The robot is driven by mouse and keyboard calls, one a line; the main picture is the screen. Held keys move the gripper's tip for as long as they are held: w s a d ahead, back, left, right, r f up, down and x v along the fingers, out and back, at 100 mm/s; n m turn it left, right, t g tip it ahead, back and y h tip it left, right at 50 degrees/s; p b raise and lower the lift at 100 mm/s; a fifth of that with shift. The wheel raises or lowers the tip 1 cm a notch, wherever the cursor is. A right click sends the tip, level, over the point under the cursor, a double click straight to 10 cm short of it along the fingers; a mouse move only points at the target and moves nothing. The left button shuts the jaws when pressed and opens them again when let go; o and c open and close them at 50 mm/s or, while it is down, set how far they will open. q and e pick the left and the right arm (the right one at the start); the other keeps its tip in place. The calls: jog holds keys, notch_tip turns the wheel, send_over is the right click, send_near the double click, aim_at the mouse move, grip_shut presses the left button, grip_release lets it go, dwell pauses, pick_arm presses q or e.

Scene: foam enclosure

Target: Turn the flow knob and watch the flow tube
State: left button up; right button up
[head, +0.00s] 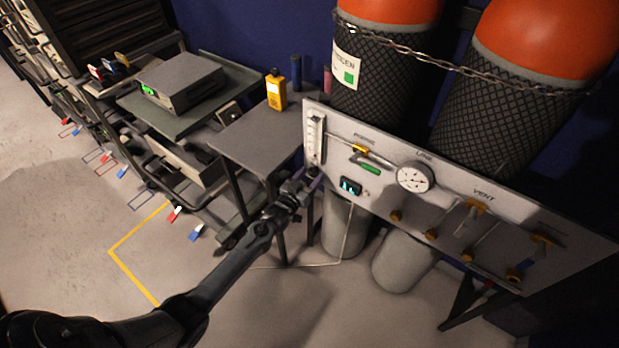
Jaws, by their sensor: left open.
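The flow tube (314,135) is a clear upright tube on a white scale at the left end of the grey-white panel (460,225). The flow knob seems to be the small dark part (312,170) at the foot of the tube, partly hidden by my gripper. My left gripper (308,181) is open at the panel's lower left corner, close to the knob. I cannot tell whether it touches it. The float and reading in the tube are too small to make out. My right gripper is not in view.
The panel also bears a round gauge (415,178), a small lit display (350,187), a green-handled valve (366,166) and several yellow fittings. Chained orange-topped cylinders (385,80) stand behind it. A grey table (255,140) with a yellow meter (276,90) is on the left.

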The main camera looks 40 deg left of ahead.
pick_arm(q)
jog(key=c, duration=1)
jog(key=shift+r+n+p, duration=0.1)
jog(key=shift+n+p, duration=0.2)
jog(key=shift+r+n+p, duration=0.1)
jog(key=shift+n+p, duration=0.5)
jog(key=shift+n, duration=0.3)
jog(key=n+p, duration=0.2)
jog(key=n, duration=0.1)
jog(key=n+p, duration=0.1)
jog(key=n, duration=0.3)
jog(key=shift+n+p, duration=0.3)
jog(key=shift+p, duration=0.1)
jog(key=shift+a+n+h+p, duration=0.1)
jog(key=shift+n+h+p, duration=0.25)
jog(key=shift+n, duration=0.95)
